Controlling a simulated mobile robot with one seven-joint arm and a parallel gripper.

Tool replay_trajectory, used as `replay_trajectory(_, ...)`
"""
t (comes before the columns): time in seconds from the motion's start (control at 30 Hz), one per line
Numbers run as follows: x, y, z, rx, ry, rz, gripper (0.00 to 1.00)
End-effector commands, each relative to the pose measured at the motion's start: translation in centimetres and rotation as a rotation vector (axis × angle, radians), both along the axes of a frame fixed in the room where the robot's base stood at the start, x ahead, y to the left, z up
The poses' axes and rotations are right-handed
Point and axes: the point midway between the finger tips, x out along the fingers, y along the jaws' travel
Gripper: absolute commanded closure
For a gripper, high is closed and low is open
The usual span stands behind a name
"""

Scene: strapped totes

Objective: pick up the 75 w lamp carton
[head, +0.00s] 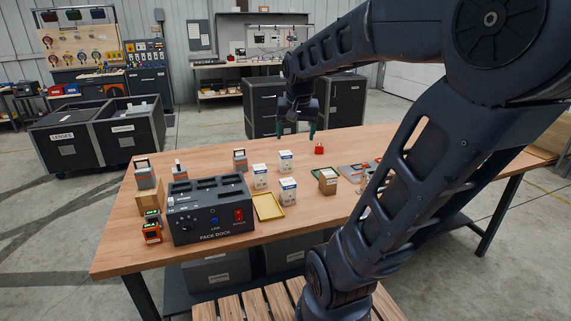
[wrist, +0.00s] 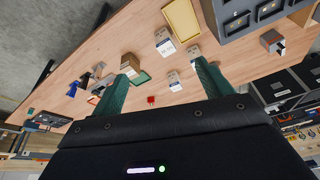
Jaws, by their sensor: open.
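Three similar white-and-blue cartons stand upright on the wooden table: a back one (head: 285,161), a left one (head: 260,177) and a front one (head: 287,191). Their print is too small to read, so I cannot tell which is the 75 W lamp carton. The wrist view also shows the back carton (wrist: 174,81), left carton (wrist: 193,52) and front carton (wrist: 164,43). A brown carton (head: 328,182) stands to their right. My gripper (head: 297,131) is open and empty, above the table's far side, apart from every carton; its green fingers (wrist: 165,70) show in the wrist view.
A black pack dock (head: 210,212) stands front left, beside a yellow tray (head: 269,207). A small red object (head: 319,149) lies behind the cartons. Battery-like packs (head: 145,175) stand at the left. My arm covers the table's right part.

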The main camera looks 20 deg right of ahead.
Motion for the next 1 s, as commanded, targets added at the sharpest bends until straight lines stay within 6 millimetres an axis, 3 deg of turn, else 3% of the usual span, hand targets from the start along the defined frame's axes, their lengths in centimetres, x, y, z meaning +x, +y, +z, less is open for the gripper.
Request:
replay_trajectory(0.47, 13.6, -2.4, -0.7, 0.021, 0.064, -0.369, 0.22)
replay_trajectory(0.77, 22.2, -4.0, -3.6, 0.013, 0.082, -0.601, 0.22)
replay_trajectory(1.0, 28.7, -5.3, -7.1, -0.005, 0.083, -0.783, 0.22)
